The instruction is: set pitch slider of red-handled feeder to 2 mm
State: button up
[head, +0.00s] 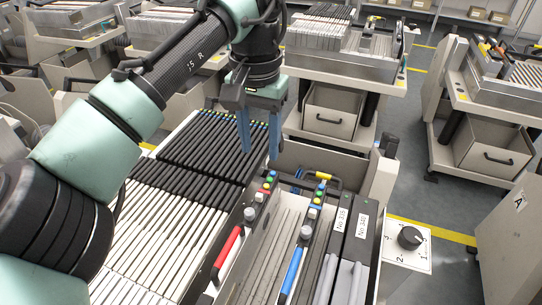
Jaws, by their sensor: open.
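The red-handled feeder is a long narrow unit in the near trolley, with its red handle (228,247) at the lower middle of the head view. A grey knob (250,213) stands just beyond the handle, and small coloured buttons (267,184) sit further along. I cannot make out a pitch slider or its scale marks at this size. My gripper (259,147) hangs above and beyond the feeder's far end, pointing down. Its two blue fingers are apart with nothing visible between them.
A blue-handled feeder (291,270) lies to the right, then dark units labelled with numbers (340,218). A black dial (410,238) on a numbered plate is at the right. Rows of dark and white feeders (150,225) fill the left. More trolleys (345,70) stand behind.

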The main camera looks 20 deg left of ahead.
aim_at(260, 195)
jog(key=f+b, duration=0.1)
jog(key=f, duration=0.7)
jog(key=f+b, duration=0.1)
jog(key=f, duration=0.3)
jog(key=shift+s+a+f+b, duration=0.1)
jog(key=shift+a+f+b, duration=0.15)
jog(key=shift+f+b, duration=0.05)
grip_shut()
dwell(1.0)
